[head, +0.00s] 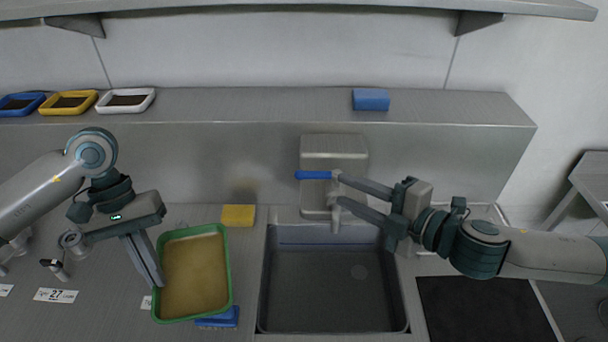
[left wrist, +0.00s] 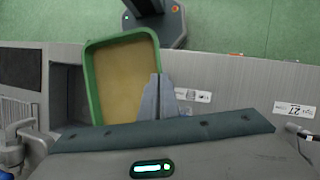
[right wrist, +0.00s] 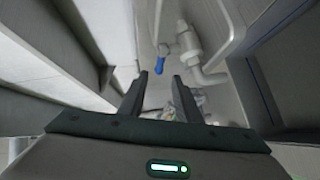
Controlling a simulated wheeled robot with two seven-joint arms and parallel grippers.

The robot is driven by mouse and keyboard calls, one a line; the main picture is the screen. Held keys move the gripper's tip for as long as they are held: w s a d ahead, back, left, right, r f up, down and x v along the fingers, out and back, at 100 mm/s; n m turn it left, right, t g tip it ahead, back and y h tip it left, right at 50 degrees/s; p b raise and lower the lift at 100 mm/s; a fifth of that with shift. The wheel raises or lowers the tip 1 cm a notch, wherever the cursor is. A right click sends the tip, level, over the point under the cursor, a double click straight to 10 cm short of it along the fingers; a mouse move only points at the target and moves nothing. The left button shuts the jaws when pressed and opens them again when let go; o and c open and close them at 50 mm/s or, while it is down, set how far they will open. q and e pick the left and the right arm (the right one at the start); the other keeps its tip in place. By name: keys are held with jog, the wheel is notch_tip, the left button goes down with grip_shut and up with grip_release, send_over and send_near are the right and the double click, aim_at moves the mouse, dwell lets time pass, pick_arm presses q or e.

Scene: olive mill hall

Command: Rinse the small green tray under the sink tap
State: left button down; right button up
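The small green tray (head: 228,262) has a green rim and a yellowish-brown inside. It is over the counter left of the sink (head: 330,290). My left gripper (head: 155,285) is shut on its left rim; the left wrist view shows the fingers (left wrist: 160,95) together at the tray's edge (left wrist: 92,90). The tap (head: 336,215) stands at the back of the sink with a blue lever (head: 312,175) pointing left. My right gripper (head: 337,188) is open beside the tap, fingers apart and empty. The blue lever shows ahead of the fingers in the right wrist view (right wrist: 160,60). No water is visible.
A yellow sponge (head: 238,215) lies behind the tray. A blue item (head: 218,320) is partly hidden by the tray. Blue (head: 20,104), yellow (head: 68,102) and white (head: 125,100) trays and a blue block (head: 371,99) sit on the ledge. A dark mat (head: 485,310) lies right of the sink.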

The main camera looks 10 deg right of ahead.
aim_at(314, 177)
jog(key=b+x, duration=0.2)
jog(key=b, duration=0.1)
jog(key=shift+w+a+f, duration=0.15)
jog(key=shift+a+f, duration=0.05)
jog(key=p+x, duration=0.3)
jog(key=x, duration=0.5)
jog(key=shift+w+r, duration=0.1)
jog(key=shift+r, duration=0.05)
jog(key=shift+w+a, duration=0.25)
jog(key=shift+w, duration=0.05)
grip_shut()
